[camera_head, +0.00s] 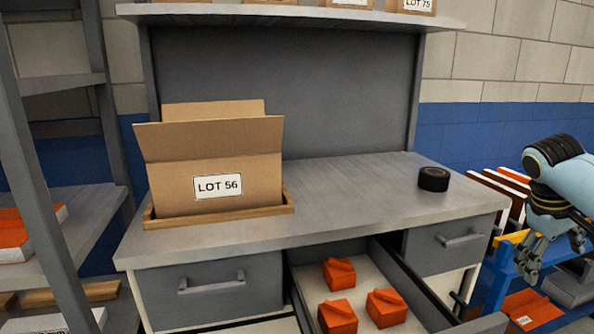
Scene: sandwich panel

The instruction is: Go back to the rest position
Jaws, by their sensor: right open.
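My right gripper (530,262) hangs at the right edge of the head view, pointing down, open and empty. It is to the right of the workbench, in front of a blue rack. My left gripper is not in view. The grey workbench (330,215) fills the middle of the view. An open cardboard box (220,160) labelled LOT 56 stands in a wooden tray (165,222) on its left part. A black roll (433,179) lies on the right part of the top.
The open middle drawer (345,282) juts forward and holds three orange pieces (386,308). Shelving (60,235) stands at the left. The blue rack (497,275) with upright panels stands at the right. An upper shelf (300,15) carries boxes. The bench top between box and roll is clear.

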